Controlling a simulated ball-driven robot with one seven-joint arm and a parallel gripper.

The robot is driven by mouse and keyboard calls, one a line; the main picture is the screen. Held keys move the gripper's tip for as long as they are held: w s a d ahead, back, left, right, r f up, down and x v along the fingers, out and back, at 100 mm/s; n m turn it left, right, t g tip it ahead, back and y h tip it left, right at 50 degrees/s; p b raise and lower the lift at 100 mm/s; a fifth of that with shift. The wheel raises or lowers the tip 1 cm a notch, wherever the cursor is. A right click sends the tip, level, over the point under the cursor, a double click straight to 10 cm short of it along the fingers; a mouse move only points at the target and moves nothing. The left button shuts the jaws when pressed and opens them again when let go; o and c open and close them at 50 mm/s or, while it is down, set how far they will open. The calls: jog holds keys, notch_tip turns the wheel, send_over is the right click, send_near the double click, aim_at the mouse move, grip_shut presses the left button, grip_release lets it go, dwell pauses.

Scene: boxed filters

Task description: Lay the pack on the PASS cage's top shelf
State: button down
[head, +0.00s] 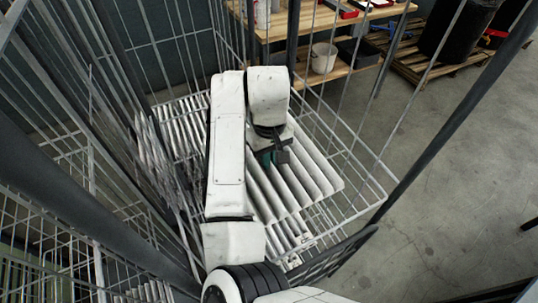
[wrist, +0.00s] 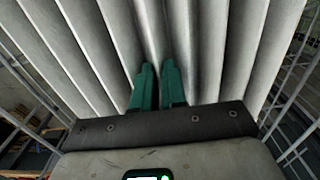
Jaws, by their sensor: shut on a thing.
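The pack (head: 310,172) is a pale grey pleated filter panel inside a wire cage in the head view. My gripper (head: 272,158) is over it, with the arm hiding part of it. In the wrist view my gripper's green fingers (wrist: 158,88) are close together on one ridge of the pack (wrist: 215,40), whose pleats fill most of the view. A wire shelf (head: 352,212) of the cage shows around and below the pack. I cannot tell whether the pack touches the shelf. No PASS label is readable.
Dark cage posts (head: 440,135) and wire side walls stand close around my arm. More pale slats (head: 180,125) lie left of the arm. Behind is a wooden rack (head: 345,75) with a white bucket (head: 323,58). Open concrete floor (head: 450,200) is at right.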

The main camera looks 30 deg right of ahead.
jog(key=shift+f, duration=0.2)
dwell(0.6)
jog(key=c, duration=1.5)
grip_release()
jog(key=shift+o, duration=0.2)
jog(key=shift+p, duration=0.3)
jog(key=shift+r+p, duration=0.95)
jog(key=shift+r, duration=1.3)
jog(key=shift+o, duration=0.3)
jog(key=o, duration=0.5)
